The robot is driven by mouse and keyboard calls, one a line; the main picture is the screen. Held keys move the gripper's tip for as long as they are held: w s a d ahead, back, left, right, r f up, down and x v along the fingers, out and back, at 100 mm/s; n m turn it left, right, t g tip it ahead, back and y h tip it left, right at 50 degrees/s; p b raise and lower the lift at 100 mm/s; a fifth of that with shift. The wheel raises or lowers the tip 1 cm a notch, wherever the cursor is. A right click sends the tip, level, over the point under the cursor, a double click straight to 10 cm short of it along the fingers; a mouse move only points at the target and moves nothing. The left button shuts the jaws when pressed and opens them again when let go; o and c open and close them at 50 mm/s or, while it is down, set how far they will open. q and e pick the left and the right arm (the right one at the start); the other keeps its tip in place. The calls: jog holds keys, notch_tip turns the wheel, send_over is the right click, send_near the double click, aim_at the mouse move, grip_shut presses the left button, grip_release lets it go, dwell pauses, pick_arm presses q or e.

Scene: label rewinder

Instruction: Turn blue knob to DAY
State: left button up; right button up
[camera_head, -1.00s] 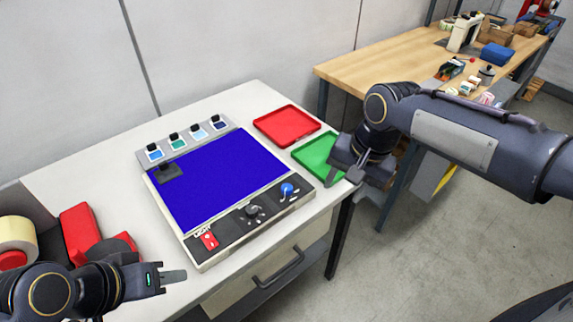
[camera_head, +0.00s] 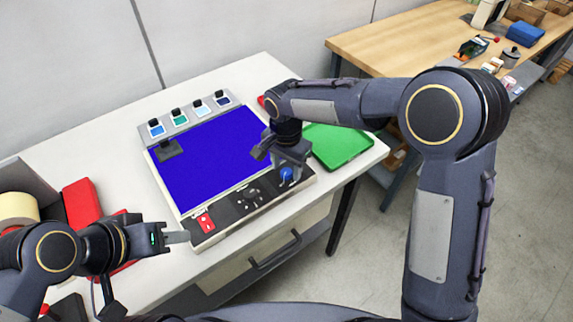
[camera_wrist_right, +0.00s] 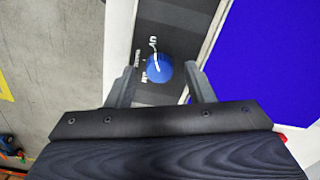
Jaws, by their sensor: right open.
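The blue knob (camera_head: 286,174) is on the right part of the black control strip of the machine, beside the blue screen (camera_head: 205,158). In the right wrist view the blue knob (camera_wrist_right: 158,68) has a white pointer line, with small white lettering around it that I cannot read fully. My right gripper (camera_head: 280,166) is over the knob. In the right wrist view its fingers (camera_wrist_right: 160,85) are apart, one on each side of the knob, with gaps between. My left gripper (camera_head: 178,238) is at the lower left, away from the knob; its jaw opening is not clear.
A black knob (camera_head: 250,196) and a red switch (camera_head: 205,222) sit on the same strip. A green tray (camera_head: 340,146) lies right of my right gripper. A red tray is mostly hidden behind my arm.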

jog(key=shift+f, duration=0.3)
jog(key=c, duration=1)
